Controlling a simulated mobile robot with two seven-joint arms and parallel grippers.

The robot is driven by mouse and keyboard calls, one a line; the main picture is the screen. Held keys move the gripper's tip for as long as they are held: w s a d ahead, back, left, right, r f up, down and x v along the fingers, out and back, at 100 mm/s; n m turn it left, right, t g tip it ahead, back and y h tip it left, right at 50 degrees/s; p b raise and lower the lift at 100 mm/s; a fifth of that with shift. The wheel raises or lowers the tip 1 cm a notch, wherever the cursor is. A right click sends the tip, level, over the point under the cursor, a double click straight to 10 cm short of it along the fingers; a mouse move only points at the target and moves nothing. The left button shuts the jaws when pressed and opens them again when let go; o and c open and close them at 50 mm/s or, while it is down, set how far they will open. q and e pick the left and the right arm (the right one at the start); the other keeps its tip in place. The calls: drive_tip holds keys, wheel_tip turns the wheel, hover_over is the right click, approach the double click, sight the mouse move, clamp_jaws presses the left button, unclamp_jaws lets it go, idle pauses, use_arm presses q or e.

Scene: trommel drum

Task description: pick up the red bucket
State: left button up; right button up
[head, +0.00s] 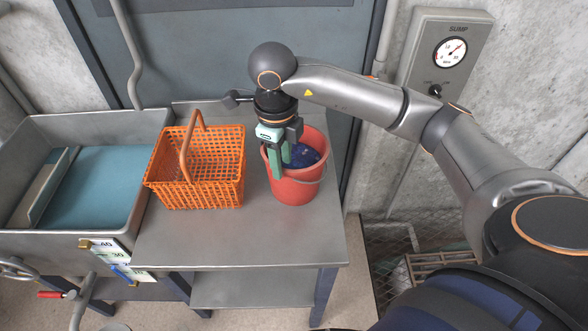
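My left gripper is not in view.
An orange basket (200,178) with a raised handle stands close left of the bucket on the metal table (230,245). A metal sink (150,135) with a blue-green bottom is farther left. A sump gauge panel (420,60) is on the wall behind, right. The table front is clear.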

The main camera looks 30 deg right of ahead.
sight(283, 186)
drive_tip(key=shift+w+d+f+p, duration=0.1)
drive_tip(key=shift+w+f+p, duration=0.1)
drive_tip(key=shift+f, duration=1.5)
drive_tip(key=shift+w+d+f+p, duration=0.1)
drive_tip(key=shift+f+p, duration=0.1)
drive_tip(key=shift+f, duration=1.45)
clamp_jaws()
drive_tip(key=shift+r, duration=0.1)
